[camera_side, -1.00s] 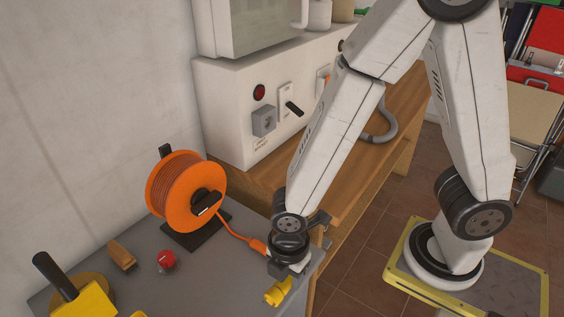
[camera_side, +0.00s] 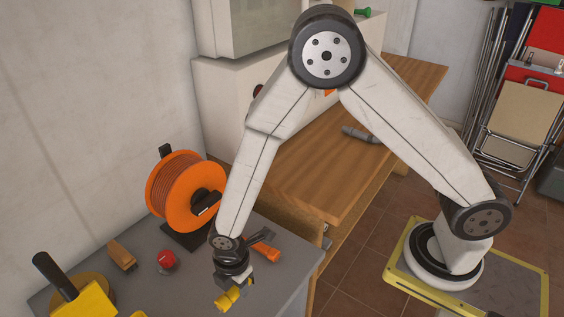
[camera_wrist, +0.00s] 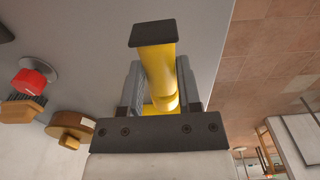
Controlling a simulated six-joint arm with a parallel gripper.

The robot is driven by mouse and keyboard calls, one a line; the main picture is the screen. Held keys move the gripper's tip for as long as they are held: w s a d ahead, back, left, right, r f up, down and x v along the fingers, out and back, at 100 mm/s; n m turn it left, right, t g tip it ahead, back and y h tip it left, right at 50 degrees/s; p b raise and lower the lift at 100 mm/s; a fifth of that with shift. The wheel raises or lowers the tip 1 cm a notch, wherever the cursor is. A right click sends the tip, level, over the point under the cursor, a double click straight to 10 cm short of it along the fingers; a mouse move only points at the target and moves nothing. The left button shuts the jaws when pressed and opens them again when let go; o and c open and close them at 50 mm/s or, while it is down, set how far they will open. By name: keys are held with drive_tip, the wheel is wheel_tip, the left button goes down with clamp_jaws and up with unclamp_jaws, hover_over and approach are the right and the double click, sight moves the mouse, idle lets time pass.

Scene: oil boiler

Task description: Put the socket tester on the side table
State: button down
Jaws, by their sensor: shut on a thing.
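A yellow piece with a dark end, which I take to be the socket tester (camera_side: 229,298), is held in my gripper (camera_side: 236,284). In the wrist view, the yellow body (camera_wrist: 157,62) lies between the two grey fingers of my gripper (camera_wrist: 158,85), its black end pointing away. The fingers are shut on it. It is over the grey side table (camera_side: 272,282), near the front edge of the picture. I cannot tell whether it touches the top. The table's grey surface also fills the upper left of the wrist view (camera_wrist: 85,40).
An orange cable reel (camera_side: 180,190) stands behind, with an orange connector (camera_side: 264,248) close right of my gripper. The wooden bench (camera_side: 320,180) is behind right.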

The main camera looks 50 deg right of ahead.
sight(232, 295)
drive_tip(key=shift+w+a+f, duration=0.2)
drive_tip(key=shift+w+f, duration=0.3)
drive_tip(key=shift+f, duration=0.1)
drive_tip(key=shift+f, duration=0.1)
drive_tip(key=shift+w+a+f, duration=0.1)
drive_tip(key=shift+w+f, duration=0.1)
drive_tip(key=shift+f, duration=1.55)
drive_tip(key=shift+f, duration=0.15)
drive_tip(key=shift+c, duration=1.5)
unclamp_jaws()
drive_tip(key=shift+r, duration=6.2)
